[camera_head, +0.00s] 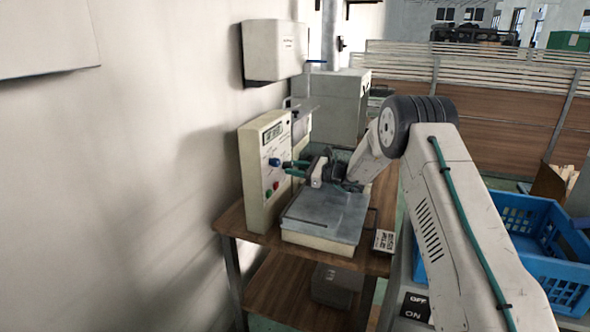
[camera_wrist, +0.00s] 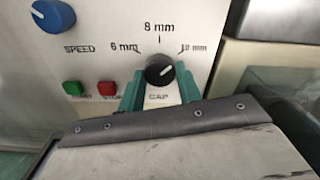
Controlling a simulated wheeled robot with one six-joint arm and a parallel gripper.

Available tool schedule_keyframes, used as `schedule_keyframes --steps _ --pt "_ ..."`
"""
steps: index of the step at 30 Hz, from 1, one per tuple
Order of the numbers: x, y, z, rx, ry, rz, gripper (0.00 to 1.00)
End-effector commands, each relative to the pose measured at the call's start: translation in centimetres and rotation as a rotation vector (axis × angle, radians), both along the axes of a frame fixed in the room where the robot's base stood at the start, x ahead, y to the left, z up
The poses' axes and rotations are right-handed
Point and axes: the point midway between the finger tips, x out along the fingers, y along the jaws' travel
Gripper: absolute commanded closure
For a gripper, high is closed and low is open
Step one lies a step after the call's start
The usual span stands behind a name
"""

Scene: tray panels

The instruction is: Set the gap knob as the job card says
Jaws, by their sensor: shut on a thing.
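The black gap knob (camera_wrist: 159,69) is on the pale panel in the wrist view, below the scale marks 6 mm, 8 mm and 10 mm. Its white pointer line seems to slant up and to the right, toward the 10 mm side; the exact setting is hard to read. My gripper (camera_wrist: 161,88) has its green fingers on both sides of the knob, shut on it. In the head view my gripper (camera_head: 292,168) reaches the front of the panel box (camera_head: 254,195) and hides the knob. A small printed card (camera_head: 384,241) lies at the table's right edge; its text is unreadable.
A blue speed knob (camera_wrist: 52,15) sits left of the gap knob, above green (camera_wrist: 73,88) and red (camera_wrist: 107,88) buttons. A flat metal plate (camera_head: 325,213) lies below my gripper. A blue crate (camera_head: 540,262) stands at right.

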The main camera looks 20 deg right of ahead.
Motion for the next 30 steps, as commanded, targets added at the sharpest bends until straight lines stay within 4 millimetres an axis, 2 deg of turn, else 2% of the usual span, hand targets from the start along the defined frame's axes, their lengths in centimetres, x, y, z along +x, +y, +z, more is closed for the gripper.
schedule_keyframes --steps 18,30 --pt "0.06 -0.16 0.04 -0.328 -0.450 -0.001 0.89" --pt "0.07 -0.17 0.06 -0.449 -0.616 -0.001 0.89"
